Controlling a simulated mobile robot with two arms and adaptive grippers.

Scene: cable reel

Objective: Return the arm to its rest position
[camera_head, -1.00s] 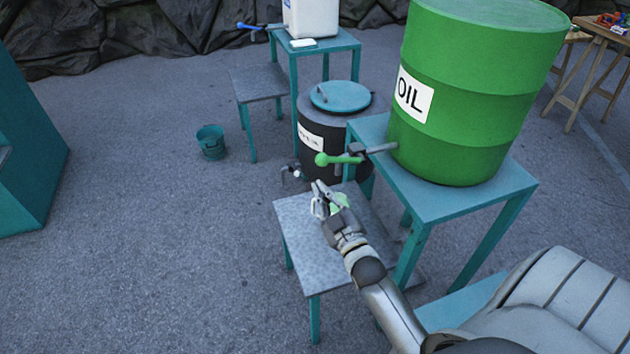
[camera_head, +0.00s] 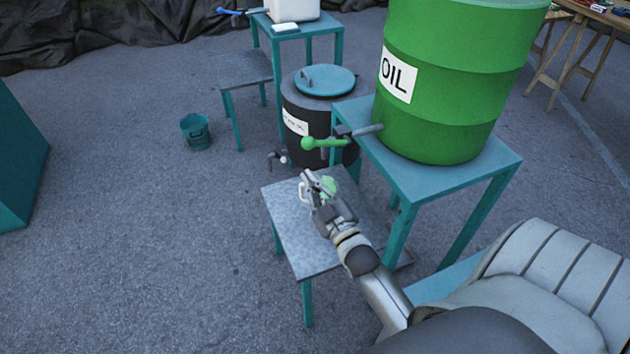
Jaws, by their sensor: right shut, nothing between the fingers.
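My right gripper (camera_head: 308,182) is shut and empty. It shows above the low grey-topped table (camera_head: 291,228), with my right arm reaching in from the lower right. A small green thing (camera_head: 329,186) shows just beside the fingers, partly hidden by them; I cannot tell what it is or whether they touch. The green OIL barrel (camera_head: 448,80) stands on a teal stand (camera_head: 437,181) behind and to the right of the gripper. Its tap with a green handle (camera_head: 322,143) juts left, above the gripper in the picture. My left gripper is not in view.
A black drum with a teal lid (camera_head: 318,80) stands behind the low table. A teal bucket (camera_head: 196,132) is on the ground at left. A white container (camera_head: 292,8) sits on a teal table at the back. The ground at lower left is clear.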

